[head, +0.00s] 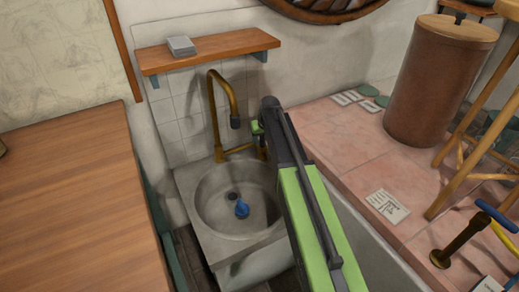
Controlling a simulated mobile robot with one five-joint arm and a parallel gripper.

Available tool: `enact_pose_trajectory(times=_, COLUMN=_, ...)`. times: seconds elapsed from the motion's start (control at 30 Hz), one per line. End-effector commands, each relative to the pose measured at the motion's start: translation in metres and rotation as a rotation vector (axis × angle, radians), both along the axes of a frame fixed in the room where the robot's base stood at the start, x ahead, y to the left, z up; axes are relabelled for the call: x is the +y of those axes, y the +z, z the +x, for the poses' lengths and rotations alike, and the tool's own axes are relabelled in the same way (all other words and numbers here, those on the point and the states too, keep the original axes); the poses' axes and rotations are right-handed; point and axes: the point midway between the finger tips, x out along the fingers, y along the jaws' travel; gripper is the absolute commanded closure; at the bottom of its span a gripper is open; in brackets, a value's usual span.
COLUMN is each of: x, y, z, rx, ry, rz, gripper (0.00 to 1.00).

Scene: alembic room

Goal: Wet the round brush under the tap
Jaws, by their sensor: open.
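The brass tap (213,105) rises in a bent neck behind the stone sink (212,228), and its spout ends in a dark tip over the round basin. A small blue drop-shaped thing (241,209) shows in the basin near the drain; I cannot tell what it is. My gripper (257,130) is at the far end of my green and black arm, just right of the spout tip, open. My arm hides part of the fingers and the sink's right side. I cannot make out a round brush in this view.
A wooden counter (65,190) fills the left. A wooden shelf (210,50) with a grey block (181,46) hangs above the sink. On the right, a pink tiled surface (350,150) holds a brown lidded barrel (435,85), a stool (478,130) and small cards (387,206).

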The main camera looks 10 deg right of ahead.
Motion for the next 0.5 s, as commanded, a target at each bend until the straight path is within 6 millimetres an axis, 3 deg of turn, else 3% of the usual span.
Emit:
enact_pose_trajectory(times=0.03, x=0.0004, y=-0.0069, z=0.0022, rx=0.0, ry=0.0, rz=0.0, gripper=0.56)
enact_pose_trajectory(times=0.3, x=0.0008, y=-0.0046, z=0.0024, rx=0.0, ry=0.001, rz=0.0, gripper=0.57)
enact_pose_trajectory(times=0.5, x=0.0012, y=-0.0047, z=0.0023, rx=0.0, ry=0.001, rz=0.001, gripper=0.83)
